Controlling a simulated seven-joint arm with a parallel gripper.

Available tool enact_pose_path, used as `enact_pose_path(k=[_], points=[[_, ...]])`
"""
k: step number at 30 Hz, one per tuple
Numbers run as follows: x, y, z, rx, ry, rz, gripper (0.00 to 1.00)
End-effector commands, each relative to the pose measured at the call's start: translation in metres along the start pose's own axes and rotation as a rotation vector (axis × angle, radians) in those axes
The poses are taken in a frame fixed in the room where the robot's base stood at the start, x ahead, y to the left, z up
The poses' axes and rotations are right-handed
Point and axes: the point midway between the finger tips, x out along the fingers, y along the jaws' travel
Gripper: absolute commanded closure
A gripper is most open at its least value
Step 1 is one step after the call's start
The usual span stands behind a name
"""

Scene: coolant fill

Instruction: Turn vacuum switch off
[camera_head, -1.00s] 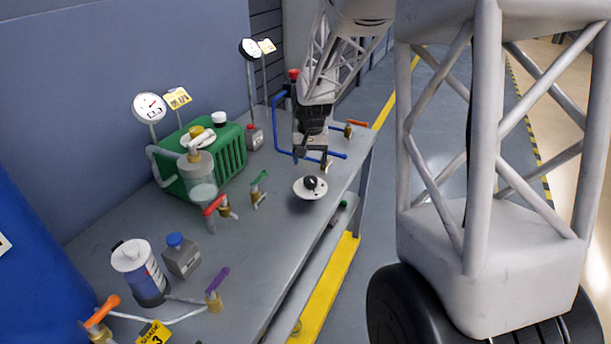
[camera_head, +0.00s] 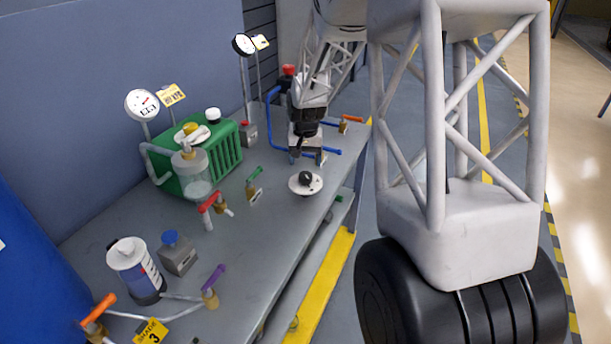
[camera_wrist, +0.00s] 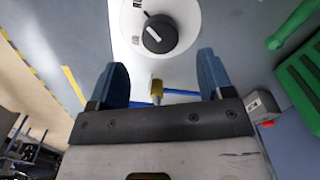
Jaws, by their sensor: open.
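The vacuum switch is most likely the black rotary knob (camera_head: 305,178) on a round white plate (camera_head: 298,190) near the table's right edge. In the wrist view the knob (camera_wrist: 159,34) has a white pointer line and sits on the white dial plate (camera_wrist: 185,12), just beyond the fingertips. My gripper (camera_head: 307,158) is open and empty, behind the dial in the head view. In the wrist view its two blue fingers (camera_wrist: 163,72) are spread apart, with the knob ahead between them and not touched. The lettering on the plate is too small to read.
A green machine (camera_head: 222,147) with a clear jar (camera_head: 193,172) stands left on the grey table (camera_head: 245,235). A green-handled valve (camera_head: 252,182) and a red-handled valve (camera_head: 209,203) stand left of the dial. A blue pipe (camera_head: 272,118) runs behind my gripper.

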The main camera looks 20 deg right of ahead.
Motion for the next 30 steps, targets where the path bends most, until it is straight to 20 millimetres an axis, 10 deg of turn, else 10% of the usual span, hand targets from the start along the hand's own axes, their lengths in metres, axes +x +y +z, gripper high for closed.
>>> enact_pose_path(k=[15, 30], points=[[0.056, 0.0, 0.0, 0.0, -0.002, 0.0, 0.26], [0.065, 0.0, 0.0, 0.0, 0.0, 0.0, 0.28]])
